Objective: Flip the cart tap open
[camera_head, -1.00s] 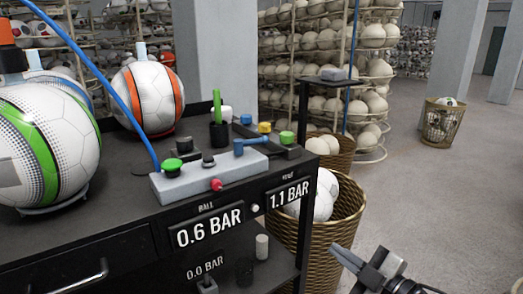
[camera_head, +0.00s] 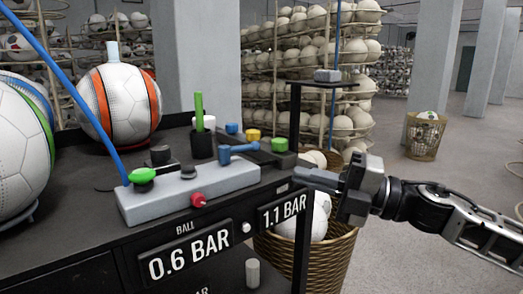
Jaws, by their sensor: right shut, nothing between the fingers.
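The cart (camera_head: 85,255) is dark, and a light grey valve block (camera_head: 185,198) lies along its top front edge. My right gripper (camera_head: 305,178) comes in from the right, just past the cart's right corner, at about the height of the cart top. Its fingers are shut and empty, pointing left towards the tap, with a visible gap between them and the lever. My left gripper is out of view.
Displays read 0.6 BAR (camera_head: 188,255) and 1.1 BAR (camera_head: 285,211). A black post (camera_head: 294,120) rises behind the gripper tips. A wicker basket (camera_head: 335,262) with balls stands below.

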